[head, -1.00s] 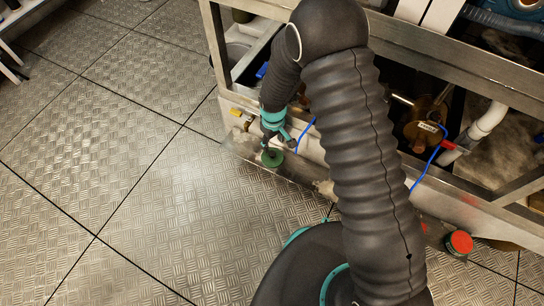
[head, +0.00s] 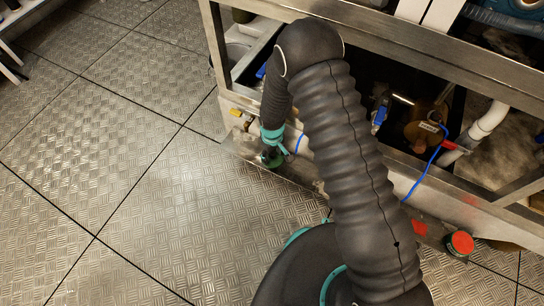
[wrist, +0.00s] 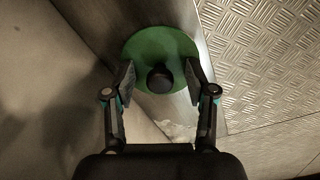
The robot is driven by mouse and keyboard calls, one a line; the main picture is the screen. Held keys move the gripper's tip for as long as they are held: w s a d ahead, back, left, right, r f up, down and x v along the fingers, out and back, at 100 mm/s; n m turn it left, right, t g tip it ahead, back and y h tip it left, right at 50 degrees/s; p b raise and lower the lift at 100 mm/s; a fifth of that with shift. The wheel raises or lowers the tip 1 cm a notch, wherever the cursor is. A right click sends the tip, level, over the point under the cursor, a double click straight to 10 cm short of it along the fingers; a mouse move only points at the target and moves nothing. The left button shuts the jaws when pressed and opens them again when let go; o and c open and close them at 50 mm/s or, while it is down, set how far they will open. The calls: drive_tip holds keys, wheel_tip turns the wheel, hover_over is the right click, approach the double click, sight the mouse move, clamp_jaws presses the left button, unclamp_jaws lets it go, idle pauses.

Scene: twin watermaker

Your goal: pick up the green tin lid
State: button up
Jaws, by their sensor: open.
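The green tin lid (wrist: 150,48) is a flat green disc with a dark round knob (wrist: 160,79) in its middle. In the wrist view it lies at the upper middle, on the metal ledge. My gripper (wrist: 160,82) is open, with one finger on each side of the knob and the fingertips over the disc. I cannot tell whether the fingers touch it. In the head view the lid (head: 272,160) shows at the base of the machine frame, partly hidden by my gripper above it.
The machine's metal frame (head: 440,60) rises behind my arm, with blue cables and a white pipe (head: 488,121) inside. A red-topped tin (head: 461,243) stands at the right. A yellow-handled valve (head: 236,112) is left of my gripper. The plate floor (head: 120,190) at left is clear.

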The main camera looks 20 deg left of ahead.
drive_tip(key=c, duration=1.1)
drive_tip(key=shift+o, duration=0.2)
drive_tip(key=shift+r, duration=0.1)
